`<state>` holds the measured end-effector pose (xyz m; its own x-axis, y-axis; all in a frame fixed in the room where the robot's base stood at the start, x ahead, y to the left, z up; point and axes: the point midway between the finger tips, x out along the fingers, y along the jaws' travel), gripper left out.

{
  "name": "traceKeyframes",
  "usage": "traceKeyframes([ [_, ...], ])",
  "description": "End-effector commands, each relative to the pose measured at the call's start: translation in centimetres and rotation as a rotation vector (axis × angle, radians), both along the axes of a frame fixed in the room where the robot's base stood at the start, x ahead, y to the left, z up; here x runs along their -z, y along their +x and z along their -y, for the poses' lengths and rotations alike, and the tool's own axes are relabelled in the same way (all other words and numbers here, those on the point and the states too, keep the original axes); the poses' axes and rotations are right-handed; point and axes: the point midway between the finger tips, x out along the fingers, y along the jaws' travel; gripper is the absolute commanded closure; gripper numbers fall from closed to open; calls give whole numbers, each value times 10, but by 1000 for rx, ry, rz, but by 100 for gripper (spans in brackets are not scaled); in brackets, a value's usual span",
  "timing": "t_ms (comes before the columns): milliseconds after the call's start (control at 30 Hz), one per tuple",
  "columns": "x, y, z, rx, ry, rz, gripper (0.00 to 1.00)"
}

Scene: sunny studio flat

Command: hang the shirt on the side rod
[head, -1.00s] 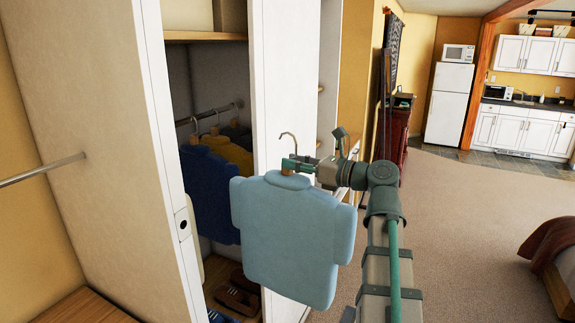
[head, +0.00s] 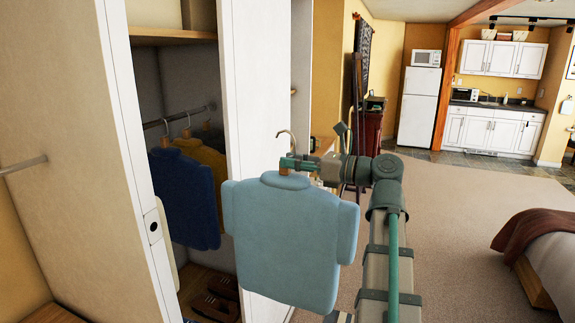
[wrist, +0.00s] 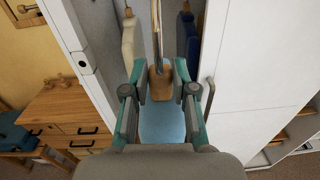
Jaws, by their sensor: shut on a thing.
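The light blue shirt (head: 288,240) hangs upright on its hanger, whose metal hook (head: 289,143) points up. My gripper (head: 288,163) is shut on the hanger's brown neck just above the collar. In the wrist view, the brown neck (wrist: 160,82) sits between my fingers, with the blue shirt (wrist: 162,122) below. The side rod (head: 22,165), a short metal bar, sticks out from the outer side panel of the closet at the far left. The shirt is well to the right of this rod, in front of a white closet door, and apart from it.
The closet stands partly open, with an inner rod (head: 185,115), a dark blue shirt (head: 183,195) and a yellow shirt (head: 205,160). Its white door edge (head: 135,160) lies between my shirt and the side rod. Open carpet (head: 450,200) lies to the right.

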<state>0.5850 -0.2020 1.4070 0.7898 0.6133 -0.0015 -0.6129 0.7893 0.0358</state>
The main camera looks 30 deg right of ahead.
Motion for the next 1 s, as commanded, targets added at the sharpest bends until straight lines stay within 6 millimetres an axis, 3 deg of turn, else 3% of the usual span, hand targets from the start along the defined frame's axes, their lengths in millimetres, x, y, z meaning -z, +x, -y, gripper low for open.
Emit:
traceKeyframes([
  [1000, -3, 45, 63, -230, 2, 2, 100],
])
